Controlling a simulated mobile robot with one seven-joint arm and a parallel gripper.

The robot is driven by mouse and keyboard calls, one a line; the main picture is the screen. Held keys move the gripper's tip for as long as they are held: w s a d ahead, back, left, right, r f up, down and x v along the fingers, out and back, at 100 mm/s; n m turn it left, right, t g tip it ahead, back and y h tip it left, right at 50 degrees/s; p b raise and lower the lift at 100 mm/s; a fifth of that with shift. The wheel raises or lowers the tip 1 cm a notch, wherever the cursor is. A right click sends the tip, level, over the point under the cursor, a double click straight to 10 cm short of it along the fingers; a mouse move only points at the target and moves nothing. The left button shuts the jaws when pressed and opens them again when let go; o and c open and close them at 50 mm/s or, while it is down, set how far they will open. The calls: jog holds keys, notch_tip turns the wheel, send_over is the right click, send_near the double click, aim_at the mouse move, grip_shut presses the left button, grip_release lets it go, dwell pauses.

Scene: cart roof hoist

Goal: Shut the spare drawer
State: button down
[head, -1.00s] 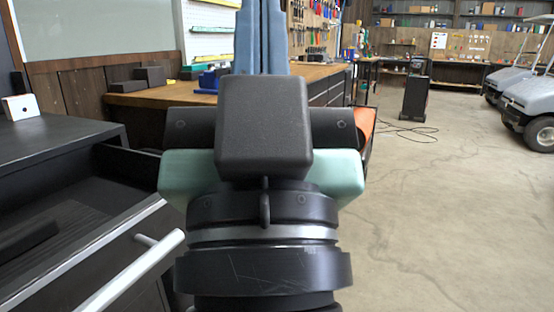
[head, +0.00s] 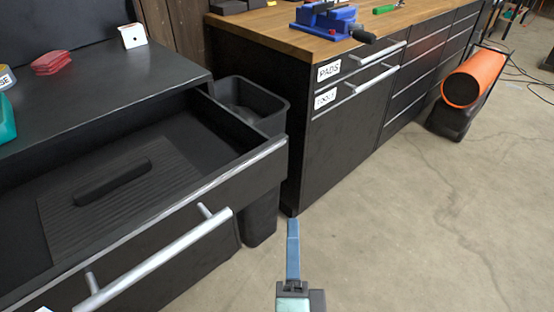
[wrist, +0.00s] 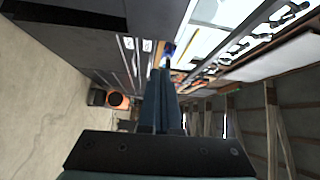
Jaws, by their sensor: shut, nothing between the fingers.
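An open black drawer (head: 262,168) sticks out of the dark cabinet at the left of the head view. It has a silver bar handle (head: 160,258) and holds a dark, flat bar on a ribbed bottom. A white label on its front is cut off at the lower picture edge, so I cannot read its name. My gripper (head: 293,222) is at the bottom middle, right of the drawer and apart from its handle. Its blue fingers are together and empty; they also show in the wrist view (wrist: 161,72).
A black bin (head: 262,100) stands between the drawer and the wooden-topped workbench (head: 285,30). The bench drawers, including one labelled PADS (head: 329,69), look shut. An orange cylinder (head: 474,77) lies at the right. Bare concrete floor (head: 400,230) is open at lower right.

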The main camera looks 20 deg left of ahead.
jog(key=p, duration=0.2)
send_near(276, 166)
jog(key=w+d, duration=0.2)
jog(key=w, duration=0.2)
jog(key=a, duration=0.1)
jog(key=a+p, duration=0.1)
jog(key=w+a+p, duration=0.1)
jog(key=shift+w+r+m, duration=0.1)
jog(key=shift+r+m, duration=0.25)
jog(key=shift+m, duration=0.05)
jog(key=shift+w+a+f, duration=0.15)
jog(key=shift+a+f, duration=0.05)
jog(key=shift+a, duration=0.3)
